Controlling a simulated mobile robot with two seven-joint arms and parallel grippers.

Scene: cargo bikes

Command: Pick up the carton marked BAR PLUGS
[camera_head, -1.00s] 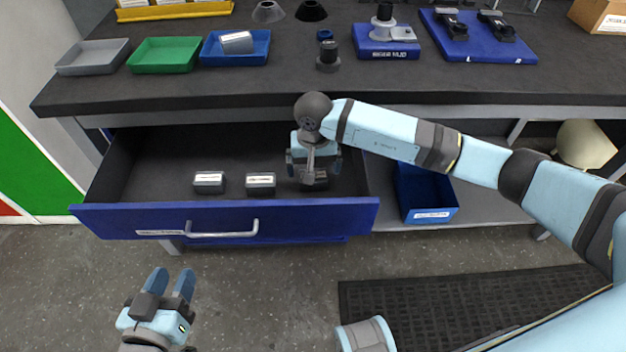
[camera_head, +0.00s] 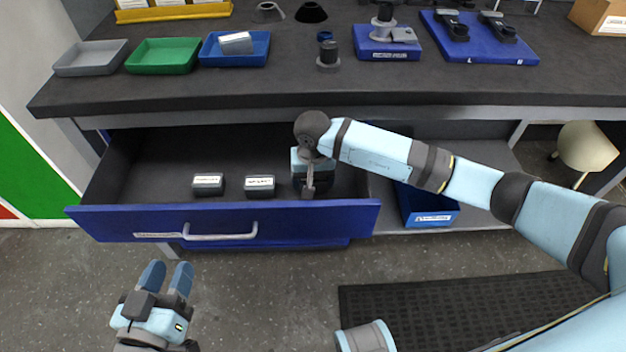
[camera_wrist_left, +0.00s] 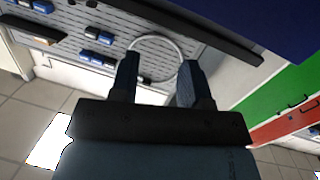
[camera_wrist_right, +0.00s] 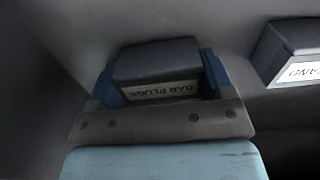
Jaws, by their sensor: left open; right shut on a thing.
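The carton marked BAR PLUGS (camera_wrist_right: 158,65) is a small dark box with a white label, between the blue fingers of my right gripper (camera_wrist_right: 160,85) in the right wrist view. The label reads upside down there. My right gripper (camera_head: 312,185) is shut on it in the right part of the open drawer (camera_head: 225,220); the arm largely hides the carton in the head view. Whether it touches the drawer floor I cannot tell. My left gripper (camera_head: 165,278) is open and empty, in front of the drawer, and also shows in the left wrist view (camera_wrist_left: 160,85).
Two other labelled dark cartons, one left (camera_head: 208,184) and one in the middle (camera_head: 260,186), stand in the drawer. A blue bin (camera_head: 425,205) is on the shelf to the right. The worktop (camera_head: 270,90) above overhangs the drawer's back.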

